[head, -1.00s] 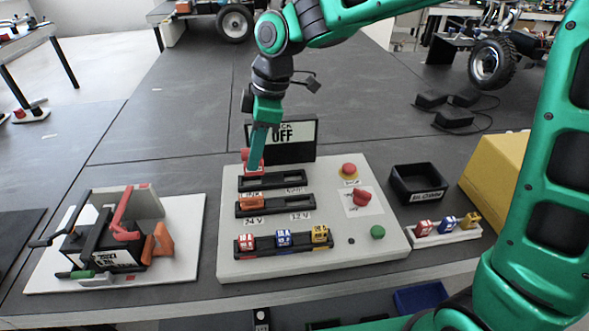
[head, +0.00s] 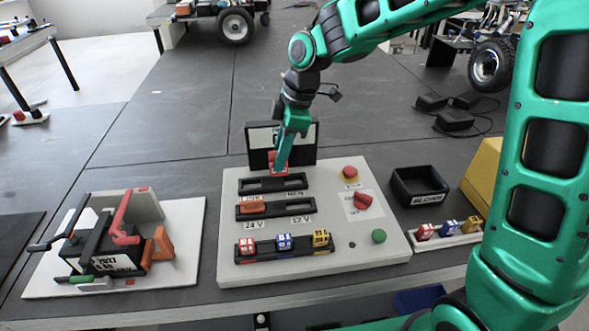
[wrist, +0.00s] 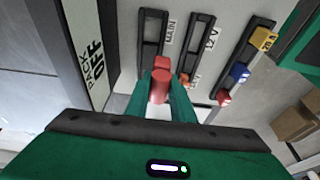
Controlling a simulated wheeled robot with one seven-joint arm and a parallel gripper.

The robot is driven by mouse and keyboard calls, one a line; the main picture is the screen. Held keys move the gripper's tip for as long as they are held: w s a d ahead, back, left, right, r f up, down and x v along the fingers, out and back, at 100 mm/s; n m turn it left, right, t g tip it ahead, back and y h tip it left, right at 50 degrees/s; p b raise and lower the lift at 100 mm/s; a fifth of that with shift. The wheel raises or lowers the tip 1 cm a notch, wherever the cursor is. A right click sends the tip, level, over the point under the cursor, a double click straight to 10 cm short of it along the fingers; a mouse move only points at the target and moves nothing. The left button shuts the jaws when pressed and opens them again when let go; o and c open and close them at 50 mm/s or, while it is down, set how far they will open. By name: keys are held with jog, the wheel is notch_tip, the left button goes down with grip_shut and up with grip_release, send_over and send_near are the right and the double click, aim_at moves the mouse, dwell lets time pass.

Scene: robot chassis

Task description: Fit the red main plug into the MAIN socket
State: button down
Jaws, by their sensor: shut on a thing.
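My gripper (head: 279,171) is shut on the red main plug (head: 272,161), above the back of the grey-white panel (head: 350,252). In the wrist view the red plug (wrist: 161,88) sits between the two green fingers (wrist: 161,104). The MAIN label (wrist: 171,32) lies beside the upper end of the first black socket strip (wrist: 151,40); in the head view this is the right part of the rear strip (head: 295,182). The plug appears apart from that opening, nearer the strip's middle. Its height above the panel is hard to tell.
An orange plug (head: 251,207) sits in the 24 V side of the second strip. Red, blue and yellow fuses (head: 284,242) fill the front strip. A display (head: 258,137) stands behind. A red knob (head: 362,200) and black bin (head: 418,187) are at right.

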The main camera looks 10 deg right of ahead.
jog(key=w+d+f, duration=0.1)
jog(key=d+f, duration=0.1)
jog(key=w+d+f, duration=0.1)
jog(key=d, duration=0.1)
jog(key=shift+w+d, duration=0.1)
jog(key=shift+w, duration=0.2)
jog(key=shift+f, duration=2)
jog(key=c, duration=1.5)
grip_release()
jog(key=shift+c, duration=0.2)
